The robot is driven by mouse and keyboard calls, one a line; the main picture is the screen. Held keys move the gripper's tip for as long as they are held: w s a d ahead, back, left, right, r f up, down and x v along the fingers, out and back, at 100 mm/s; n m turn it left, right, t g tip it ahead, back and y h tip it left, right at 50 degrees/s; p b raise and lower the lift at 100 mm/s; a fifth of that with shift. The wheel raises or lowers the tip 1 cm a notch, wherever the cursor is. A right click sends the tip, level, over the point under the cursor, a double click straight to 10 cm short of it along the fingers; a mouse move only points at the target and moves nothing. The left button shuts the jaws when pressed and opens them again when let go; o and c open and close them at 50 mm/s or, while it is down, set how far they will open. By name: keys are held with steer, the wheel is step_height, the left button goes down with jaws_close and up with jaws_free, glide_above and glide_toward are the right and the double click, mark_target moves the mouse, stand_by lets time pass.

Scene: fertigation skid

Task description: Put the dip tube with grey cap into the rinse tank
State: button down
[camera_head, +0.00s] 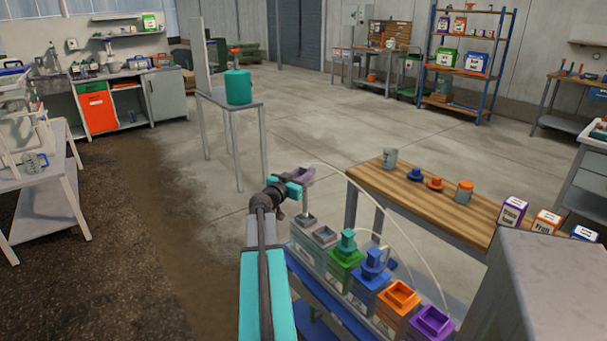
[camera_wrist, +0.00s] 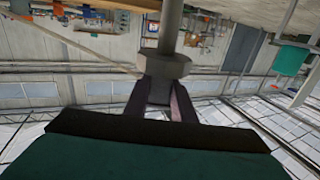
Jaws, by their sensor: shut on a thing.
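My gripper (camera_head: 300,175) is shut on the dip tube with grey cap. In the wrist view the grey cap (camera_wrist: 166,66) sits between the purplish fingers of my gripper (camera_wrist: 164,100), with the grey tube (camera_wrist: 171,25) running away from it. In the head view a short stretch of grey tube (camera_head: 306,198) shows under the fingers, above the far end of the row of tanks. Its lower end is hard to make out, and I cannot tell whether it is inside an opening. I cannot read which tank is the rinse tank.
The row holds a grey tank (camera_head: 325,254), a green tank (camera_head: 342,272), a blue tank (camera_head: 365,295), an orange tank (camera_head: 396,308) and a purple tank (camera_head: 432,325). A wooden bench (camera_head: 425,195) with a cup and caps stands right. A teal canister (camera_head: 238,86) stands on a stand behind.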

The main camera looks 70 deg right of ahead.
mark_target(304, 208)
steer(key=shift+f+b, duration=7.4)
steer(key=shift+b, duration=2.35)
steer(key=c, duration=1.4)
jaws_free()
steer(key=shift+a, duration=0.15)
steer(key=v, duration=1.3)
steer(key=shift+a+p, duration=0.25)
steer(key=shift+p, duration=0.2)
steer(key=shift+w, duration=0.1)
